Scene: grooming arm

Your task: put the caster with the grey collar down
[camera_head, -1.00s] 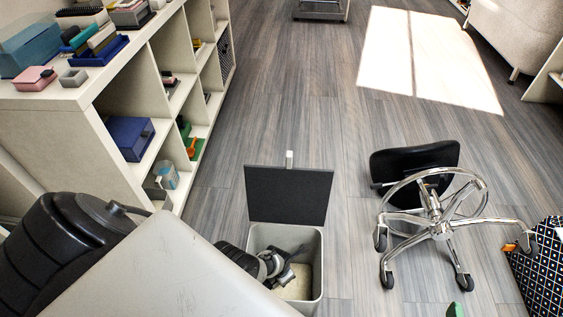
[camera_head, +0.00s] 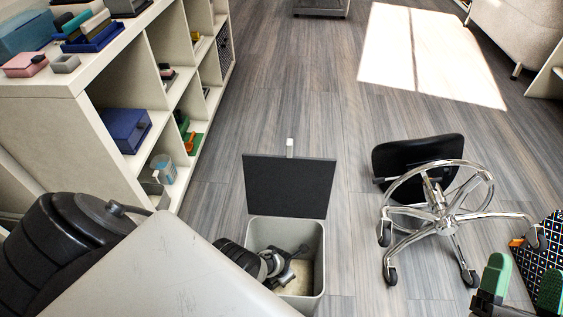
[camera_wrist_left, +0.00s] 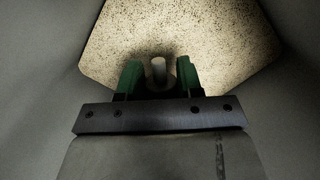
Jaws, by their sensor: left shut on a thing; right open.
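The caster (camera_wrist_left: 158,70) shows in the left wrist view as a pale upright stem with a dark body below it. It is between the green fingertips of my left gripper (camera_wrist_left: 158,78), which is shut on it. The collar's colour is too dark to tell. My left arm reaches down into the open grey bin (camera_head: 318,262), and the speckled bin floor (camera_wrist_left: 215,35) lies below the caster. Whether the caster touches the floor I cannot tell. My right gripper (camera_head: 524,281) is open and empty at the lower right of the head view.
The bin's dark lid (camera_head: 290,187) stands open behind it. An overturned chair (camera_head: 440,210) with a chrome base lies to the right, beside a patterned box (camera_head: 540,262). A pale shelf unit (camera_head: 60,135) stands left. The wooden floor beyond the bin is clear.

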